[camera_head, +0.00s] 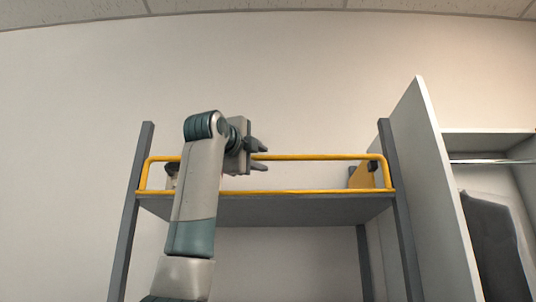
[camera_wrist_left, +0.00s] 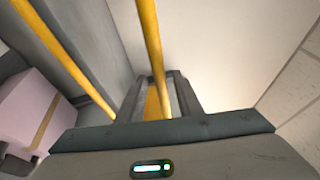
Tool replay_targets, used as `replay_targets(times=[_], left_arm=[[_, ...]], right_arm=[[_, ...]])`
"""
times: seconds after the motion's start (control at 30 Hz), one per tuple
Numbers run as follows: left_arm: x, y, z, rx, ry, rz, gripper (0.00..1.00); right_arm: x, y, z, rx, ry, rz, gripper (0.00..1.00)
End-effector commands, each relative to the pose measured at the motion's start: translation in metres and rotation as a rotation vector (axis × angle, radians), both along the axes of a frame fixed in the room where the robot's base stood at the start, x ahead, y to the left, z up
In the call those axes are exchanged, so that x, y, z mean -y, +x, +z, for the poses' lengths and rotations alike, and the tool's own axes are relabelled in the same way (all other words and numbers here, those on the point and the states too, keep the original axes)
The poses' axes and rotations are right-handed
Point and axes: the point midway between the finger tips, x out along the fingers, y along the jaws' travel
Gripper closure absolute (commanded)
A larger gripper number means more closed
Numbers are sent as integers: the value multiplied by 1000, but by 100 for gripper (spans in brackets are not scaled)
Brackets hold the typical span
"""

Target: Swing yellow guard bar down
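The yellow guard bar (camera_head: 315,157) is a long frame along the front of a raised grey shelf (camera_head: 300,208). It stands up, its top rail above the shelf edge and its lower rail along it. My left gripper (camera_head: 259,156) is at the top rail, left of the middle, pointing right. Its two fingers are spread, one above and one below the rail's line. In the left wrist view the top rail (camera_wrist_left: 150,40) runs down between the open fingers (camera_wrist_left: 160,98); contact cannot be told. My right gripper is in neither view.
Grey posts (camera_head: 130,205) hold up the shelf. A pale box (camera_wrist_left: 40,105) sits on the shelf behind the bar. A tall white panel (camera_head: 430,180) and a wardrobe with a dark garment (camera_head: 497,245) stand at the right. The space above the bar is clear.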

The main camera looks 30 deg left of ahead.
Motion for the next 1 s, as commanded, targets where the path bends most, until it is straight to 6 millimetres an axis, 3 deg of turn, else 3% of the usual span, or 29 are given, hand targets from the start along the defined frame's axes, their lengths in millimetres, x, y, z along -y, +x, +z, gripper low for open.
replay_targets(times=[0.03, 0.3, 0.77, 0.9, 1.0], left_arm=[[-1, 10, 6, -4, 0, -1, 68], [-7, 43, 10, -2, -1, -1, 68], [-8, 52, 9, 0, 0, -1, 68], [-8, 52, 10, 0, 0, -1, 96], [-8, 52, 10, 0, 0, -1, 100]], right_arm=[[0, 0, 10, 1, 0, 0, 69], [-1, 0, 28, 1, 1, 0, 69], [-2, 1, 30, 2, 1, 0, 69], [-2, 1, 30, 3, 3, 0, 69], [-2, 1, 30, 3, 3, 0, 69]])
